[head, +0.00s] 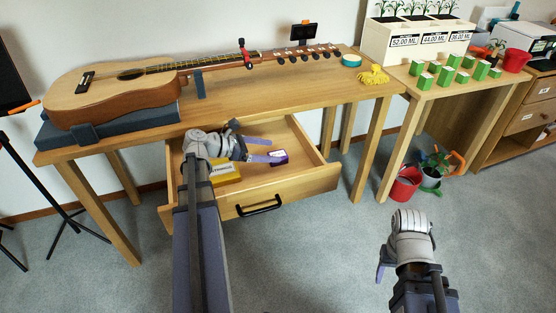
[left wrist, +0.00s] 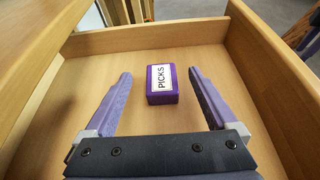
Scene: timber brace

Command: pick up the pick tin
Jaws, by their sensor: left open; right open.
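The pick tin is a small purple box with a white label reading PICKS. In the head view the pick tin (head: 278,158) lies in the open drawer (head: 310,181), toward its right side. In the left wrist view the pick tin (left wrist: 162,84) lies flat on the drawer floor, ahead of and between the fingers. My left gripper (head: 270,150) is inside the drawer area, open and empty, with its fingers pointing at the tin; its fingers also show in the left wrist view (left wrist: 160,90). My right gripper (head: 382,266) is low over the floor at the right, away from the drawer.
A yellow box (head: 224,172) lies in the drawer beneath my left arm. The drawer's walls surround the tin. A guitar (head: 130,88) rests on the table (head: 310,88) above. A yellow cloth-like item (head: 373,76) lies at the table's right end. Red and grey pots stand on the floor.

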